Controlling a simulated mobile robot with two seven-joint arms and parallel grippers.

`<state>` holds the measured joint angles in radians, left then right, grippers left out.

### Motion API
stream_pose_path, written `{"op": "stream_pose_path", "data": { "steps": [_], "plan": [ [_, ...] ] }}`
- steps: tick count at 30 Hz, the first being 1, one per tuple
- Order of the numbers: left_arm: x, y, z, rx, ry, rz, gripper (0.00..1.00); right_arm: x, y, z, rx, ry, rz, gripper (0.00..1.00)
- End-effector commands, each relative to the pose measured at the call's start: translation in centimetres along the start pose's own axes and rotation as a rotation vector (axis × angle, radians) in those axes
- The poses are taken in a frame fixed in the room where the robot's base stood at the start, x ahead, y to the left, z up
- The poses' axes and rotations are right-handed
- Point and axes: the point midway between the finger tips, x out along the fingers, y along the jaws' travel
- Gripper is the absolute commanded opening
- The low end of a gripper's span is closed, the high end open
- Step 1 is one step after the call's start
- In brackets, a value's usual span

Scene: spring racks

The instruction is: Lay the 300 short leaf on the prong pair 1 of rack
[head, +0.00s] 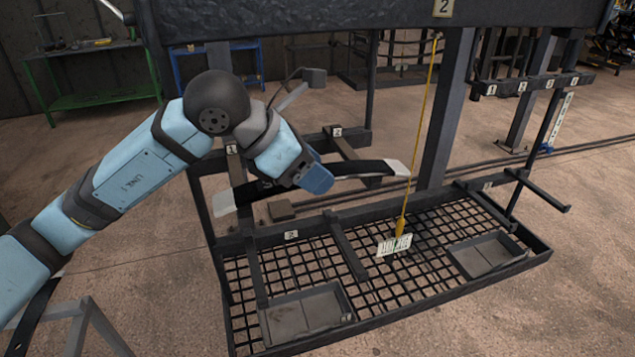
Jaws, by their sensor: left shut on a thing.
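My left gripper (301,179) is shut on a long, slightly curved black leaf (355,168) with pale ends, near its middle. The leaf is held roughly level above the rack's mesh, its left end lower in the picture. Faint lettering on it is partly hidden by the gripper. The dark rack (375,326) stands in front of me. Its upper bar carries tag 1 (232,149) at the left and tag 2 (337,132) to the right. The leaf passes in front of the prongs there; I cannot tell whether it touches any. My right gripper is not in view.
A yellow plumb line (423,115) hangs by the leaf's right end, above a white scale (394,245). Grey trays (306,311) (486,252) sit on the mesh. A dark beam (330,14) crosses above. A dark strip (35,315) lies lower left.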

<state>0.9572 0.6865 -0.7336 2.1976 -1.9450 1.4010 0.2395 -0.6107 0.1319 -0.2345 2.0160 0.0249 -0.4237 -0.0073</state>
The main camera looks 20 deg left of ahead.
Motion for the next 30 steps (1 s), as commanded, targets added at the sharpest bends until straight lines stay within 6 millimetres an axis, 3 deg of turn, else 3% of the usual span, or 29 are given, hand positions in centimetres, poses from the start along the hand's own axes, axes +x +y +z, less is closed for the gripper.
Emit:
{"op": "stream_pose_path", "data": {
  "steps": [22,30],
  "plan": [
    [0.2,6.8,-0.2,-0.001,-0.004,0.002,0.17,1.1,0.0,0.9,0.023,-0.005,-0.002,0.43],
    [1.8,6.6,-1.7,0.001,-0.004,0.001,0.17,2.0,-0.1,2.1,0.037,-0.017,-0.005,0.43]
  ]
}}
